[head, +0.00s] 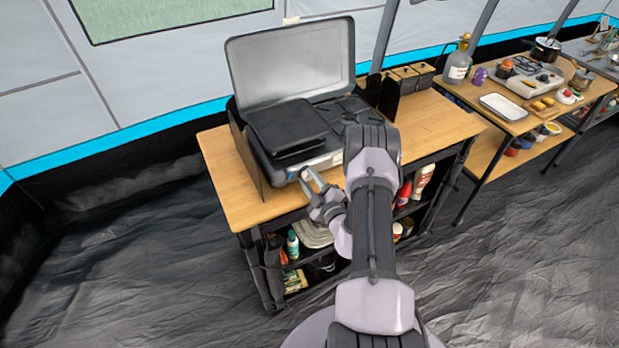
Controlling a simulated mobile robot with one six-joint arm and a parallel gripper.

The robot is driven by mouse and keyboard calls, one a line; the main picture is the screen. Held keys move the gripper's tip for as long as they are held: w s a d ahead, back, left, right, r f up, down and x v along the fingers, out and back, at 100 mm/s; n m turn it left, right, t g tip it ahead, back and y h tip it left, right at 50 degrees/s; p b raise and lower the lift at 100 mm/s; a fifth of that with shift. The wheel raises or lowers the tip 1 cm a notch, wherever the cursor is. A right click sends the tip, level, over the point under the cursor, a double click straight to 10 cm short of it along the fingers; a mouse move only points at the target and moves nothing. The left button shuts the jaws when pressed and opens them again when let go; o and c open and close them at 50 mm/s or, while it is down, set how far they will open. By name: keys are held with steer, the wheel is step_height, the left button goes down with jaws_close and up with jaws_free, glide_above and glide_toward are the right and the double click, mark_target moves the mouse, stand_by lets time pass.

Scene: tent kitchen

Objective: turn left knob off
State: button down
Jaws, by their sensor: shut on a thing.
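A camp stove (310,163) with its grey lid (290,60) raised stands on a wooden-topped table. A dark griddle plate (286,127) covers its left side. My gripper (309,178) is at the stove's front face, near the left end of the front panel. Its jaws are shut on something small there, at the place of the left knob. The knob itself is hidden by the fingers, so its angle cannot be told. My arm comes in from the lower right and covers the right part of the stove front.
The wooden table (237,190) has shelves below with bottles and a plate. A second table (475,100) at the right holds a glass jug (457,65), a white tray (503,106) and a smaller stove (527,82). The dark floor in front is clear.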

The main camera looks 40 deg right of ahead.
steer(key=shift+m+p, duration=0.3)
steer(key=shift+m, duration=1.8)
steer(key=c, duration=1)
jaws_free()
steer(key=shift+c, duration=0.2)
steer(key=shift+s, duration=0.1)
steer(key=p+v, duration=0.2)
steer(key=v, duration=1.5)
steer(key=shift+s, duration=0.15)
